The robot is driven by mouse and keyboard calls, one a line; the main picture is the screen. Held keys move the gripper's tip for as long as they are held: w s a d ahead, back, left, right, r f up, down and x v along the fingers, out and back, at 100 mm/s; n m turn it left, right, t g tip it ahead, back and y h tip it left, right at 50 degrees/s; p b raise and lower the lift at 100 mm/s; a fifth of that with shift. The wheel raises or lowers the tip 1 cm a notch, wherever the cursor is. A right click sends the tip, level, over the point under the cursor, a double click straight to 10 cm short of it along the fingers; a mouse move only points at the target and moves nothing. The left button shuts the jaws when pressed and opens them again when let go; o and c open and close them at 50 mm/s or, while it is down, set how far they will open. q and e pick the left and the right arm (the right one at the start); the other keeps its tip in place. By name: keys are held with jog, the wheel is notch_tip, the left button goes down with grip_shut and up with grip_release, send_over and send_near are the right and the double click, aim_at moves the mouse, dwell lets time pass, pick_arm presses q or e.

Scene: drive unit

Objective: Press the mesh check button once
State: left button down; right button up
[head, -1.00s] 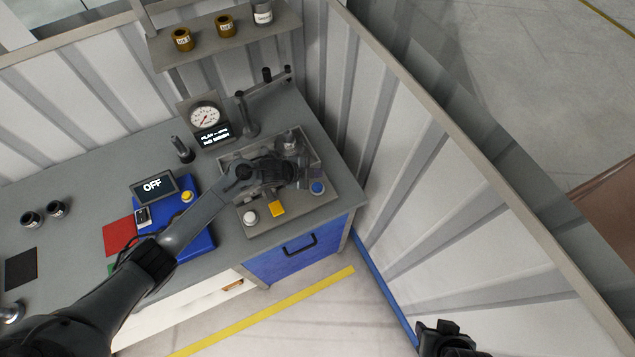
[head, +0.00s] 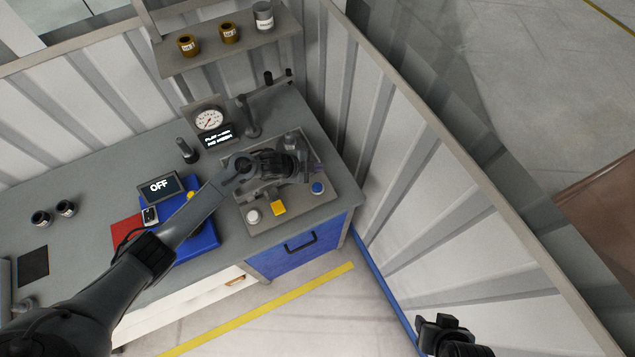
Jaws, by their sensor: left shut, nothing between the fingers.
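I cannot read any label showing which one is the mesh check button. My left gripper (head: 313,168) is shut and empty above the plate, just behind the blue button and apart from it as far as I can tell. My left arm hides part of the plate. A display (head: 217,137) under a dial gauge (head: 209,120) reads NO MESH. My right gripper (head: 440,328) is at the bottom edge, away from the bench.
A lever post (head: 247,120) stands behind. A corrugated wall (head: 375,165) closes the right side. A shelf (head: 205,55) holds containers.

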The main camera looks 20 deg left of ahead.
notch_tip(320, 180, up, 5)
jog(key=p, duration=0.4)
jog(key=shift+f, duration=0.15)
jog(key=shift+a, duration=0.1)
